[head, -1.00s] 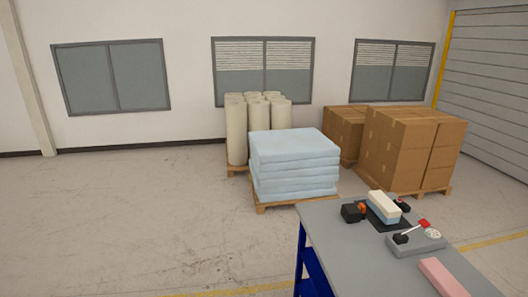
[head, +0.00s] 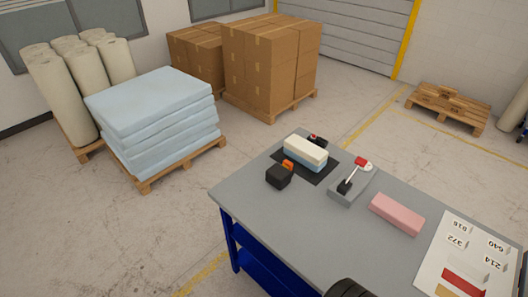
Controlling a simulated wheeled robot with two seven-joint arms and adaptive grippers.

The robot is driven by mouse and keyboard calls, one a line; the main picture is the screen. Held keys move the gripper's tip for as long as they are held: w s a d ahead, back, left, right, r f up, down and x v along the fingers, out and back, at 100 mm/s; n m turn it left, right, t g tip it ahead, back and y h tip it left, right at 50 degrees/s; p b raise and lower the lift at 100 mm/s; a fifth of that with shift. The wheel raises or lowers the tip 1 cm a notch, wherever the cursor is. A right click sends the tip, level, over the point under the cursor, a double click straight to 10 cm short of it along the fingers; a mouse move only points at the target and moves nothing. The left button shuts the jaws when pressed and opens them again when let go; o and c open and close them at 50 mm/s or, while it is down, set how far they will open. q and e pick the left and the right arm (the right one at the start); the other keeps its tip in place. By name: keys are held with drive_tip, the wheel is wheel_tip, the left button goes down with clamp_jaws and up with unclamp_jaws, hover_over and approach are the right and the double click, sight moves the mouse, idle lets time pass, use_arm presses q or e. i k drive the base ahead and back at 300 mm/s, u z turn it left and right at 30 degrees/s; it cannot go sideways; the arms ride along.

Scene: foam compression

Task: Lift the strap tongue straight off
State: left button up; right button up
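A foam block (head: 306,149), cream on top and light blue below, lies on a black mat (head: 285,167) on the grey table (head: 275,213). A black block (head: 278,177) stands at its near left end, with an orange piece (head: 287,164) on top. A small black part with a red spot (head: 315,139) sits at its far end. I cannot tell which part is the strap tongue; any strap is too small to make out. Neither gripper shows clearly. A dark rounded shape at the bottom edge is cut off, and I cannot tell what it is.
A grey device (head: 352,184) with a red-ended lever stands right of the mat. A pink block (head: 397,214) and a printed sheet (head: 465,262) lie further right. Blue foam slabs (head: 155,115) and stacked cartons (head: 272,60) stand on floor pallets. The table's near left part is clear.

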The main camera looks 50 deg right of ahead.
sight(288, 163)
drive_tip(key=i, duration=0.4)
drive_tip(key=z, duration=2.65)
